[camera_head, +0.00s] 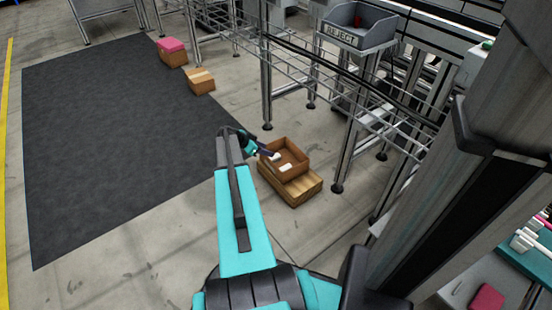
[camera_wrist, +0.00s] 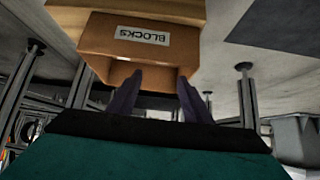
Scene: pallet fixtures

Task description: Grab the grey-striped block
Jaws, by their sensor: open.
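My gripper (camera_wrist: 157,97) is open in the wrist view, with its two dark fingers apart and nothing seen between them. It points at an orange-brown bin (camera_wrist: 183,50) with a "BLOCKS" label, which appears upside down there. In the head view my gripper (camera_head: 270,154) is small, at the left side of the same bin (camera_head: 298,151). I cannot make out a grey-striped block in either view; the bin's inside is too small or hidden.
The bin stands on a wooden-looking box (camera_head: 304,190) on the concrete floor. A metal conveyor frame with legs (camera_head: 266,92) runs behind it, with a grey REJECT tray (camera_head: 340,36).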

